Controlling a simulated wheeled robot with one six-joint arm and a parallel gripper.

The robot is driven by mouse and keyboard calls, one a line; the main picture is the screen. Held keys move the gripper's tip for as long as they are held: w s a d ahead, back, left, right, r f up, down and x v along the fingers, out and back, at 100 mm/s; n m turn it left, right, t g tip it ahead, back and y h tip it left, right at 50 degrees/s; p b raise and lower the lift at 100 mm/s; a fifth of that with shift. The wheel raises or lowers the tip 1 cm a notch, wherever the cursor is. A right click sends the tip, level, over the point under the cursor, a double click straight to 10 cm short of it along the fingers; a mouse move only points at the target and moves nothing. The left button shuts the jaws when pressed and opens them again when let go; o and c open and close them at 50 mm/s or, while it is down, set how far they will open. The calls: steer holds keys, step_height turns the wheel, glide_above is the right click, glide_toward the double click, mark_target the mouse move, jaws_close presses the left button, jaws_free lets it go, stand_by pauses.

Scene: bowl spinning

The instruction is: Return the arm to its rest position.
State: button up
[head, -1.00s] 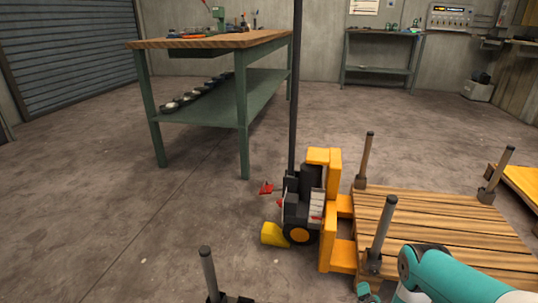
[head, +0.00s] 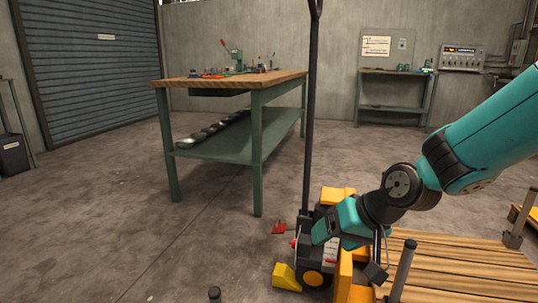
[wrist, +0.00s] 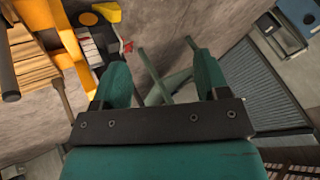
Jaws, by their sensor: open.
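My arm reaches in from the right edge of the head view, its teal links raised over the wooden pallet (head: 455,265). My gripper (head: 318,232) appears in front of the orange and black pallet truck (head: 345,275) in that picture. I cannot tell how far apart they are. In the wrist view my gripper (wrist: 162,78) shows two teal fingers spread apart. Nothing is held between them. The pallet truck (wrist: 70,35) and a corner of the pallet (wrist: 30,62) show at the upper left of that view.
A green workbench (head: 180,87) with a wooden top stands at centre left, tools on it and round parts on its shelf. A dark upright pole (head: 310,110) rises by the truck. Metal posts (head: 403,265) stand at the pallet. The floor (head: 90,220) at left is clear.

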steer(key=s+d+r+n+g+h, duration=0.1)
steer(key=s+r+n+g, duration=0.2)
steer(key=s, duration=0.8)
steer(key=s+d+r+n+g+h, duration=0.15)
steer(key=s+r, duration=0.25)
steer(key=s, duration=0.7)
step_height(320, 180, up, 36)
steer(key=p, duration=3.6)
steer(key=shift+s+a+r+n+y, duration=0.2)
steer(key=shift+s+n+y, duration=0.05)
steer(key=shift+n+y, duration=0.2)
